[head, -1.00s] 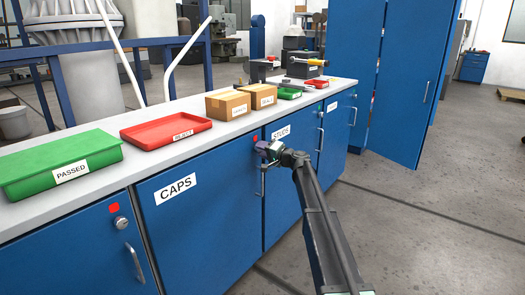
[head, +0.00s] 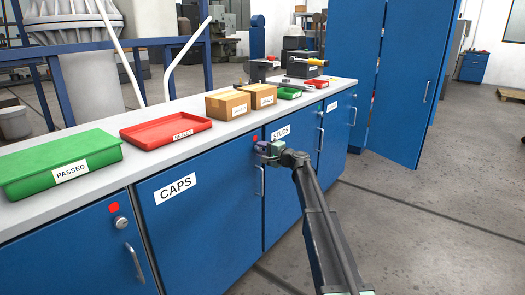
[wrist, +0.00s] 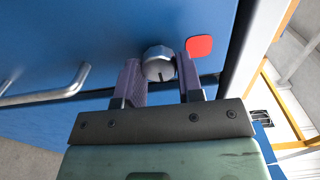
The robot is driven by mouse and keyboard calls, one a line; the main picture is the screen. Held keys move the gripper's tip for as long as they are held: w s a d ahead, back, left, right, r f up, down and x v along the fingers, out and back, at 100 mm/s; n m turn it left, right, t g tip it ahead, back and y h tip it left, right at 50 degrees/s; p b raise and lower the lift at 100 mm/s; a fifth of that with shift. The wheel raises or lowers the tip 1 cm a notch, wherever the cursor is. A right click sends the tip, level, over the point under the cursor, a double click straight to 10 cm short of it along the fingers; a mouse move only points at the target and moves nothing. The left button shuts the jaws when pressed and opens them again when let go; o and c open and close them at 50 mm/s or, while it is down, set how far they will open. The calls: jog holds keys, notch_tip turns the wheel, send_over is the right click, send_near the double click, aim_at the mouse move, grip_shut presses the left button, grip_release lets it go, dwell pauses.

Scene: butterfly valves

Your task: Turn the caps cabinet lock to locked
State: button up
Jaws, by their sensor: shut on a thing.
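The CAPS cabinet door (head: 200,215) is blue with a white CAPS label, and it is shut. Its lock is a round silver knob (wrist: 157,62) with a dark line on its face, beside a red mark (wrist: 199,46). My gripper (head: 262,148) is at the upper right corner of this door. In the wrist view the purple fingers of my gripper (wrist: 160,75) stand on both sides of the knob, shut on it. In the head view my gripper hides the knob, and only the red mark (head: 256,138) shows above it.
The door handle (head: 260,181) is just below my gripper; it also shows in the wrist view (wrist: 60,92). The STUDS door (head: 284,185) is to the right. Trays and boxes stand on the worktop (head: 222,133) above. The floor in front is clear.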

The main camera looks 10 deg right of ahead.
jog(key=o, duration=0.9)
jog(key=v, duration=1)
jog(key=shift+s+d, duration=0.3)
